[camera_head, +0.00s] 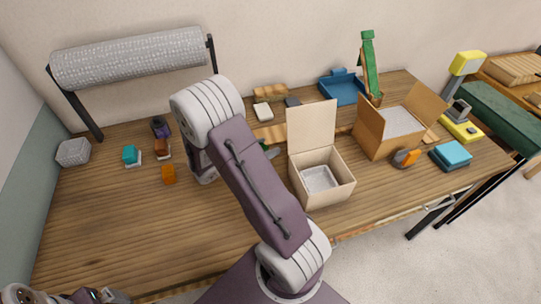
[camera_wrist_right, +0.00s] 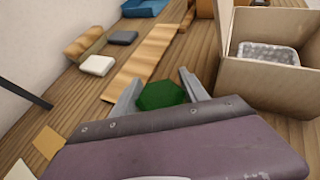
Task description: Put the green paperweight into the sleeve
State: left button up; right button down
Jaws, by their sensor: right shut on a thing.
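The green paperweight (camera_wrist_right: 162,95) is a dark green faceted piece between the fingers of my right gripper (camera_wrist_right: 160,86), which is shut on it. In the head view only a sliver of the paperweight (camera_head: 264,146) shows past my right arm, left of the cream box. The cream box (camera_head: 336,196) stands open with its lid up. A pale bubble-textured lining (camera_head: 320,178) lies inside it and looks like the sleeve; it also shows in the right wrist view (camera_wrist_right: 268,53). The paperweight is outside the box. My left gripper (camera_head: 108,296) is partly in view at the bottom left, its jaws unclear.
A brown open carton (camera_head: 373,134) stands right of the cream box. An orange tape dispenser (camera_head: 407,158) and teal stack (camera_head: 451,155) lie near the right front. A bubble-wrap roll (camera_head: 130,58) hangs at the back. The left front of the table is clear.

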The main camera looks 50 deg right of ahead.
jog(key=shift+f+b, duration=0.35)
jog(key=shift+f, duration=1.75)
jog(key=shift+f, duration=0.1)
jog(key=c, duration=0.6)
grip_release()
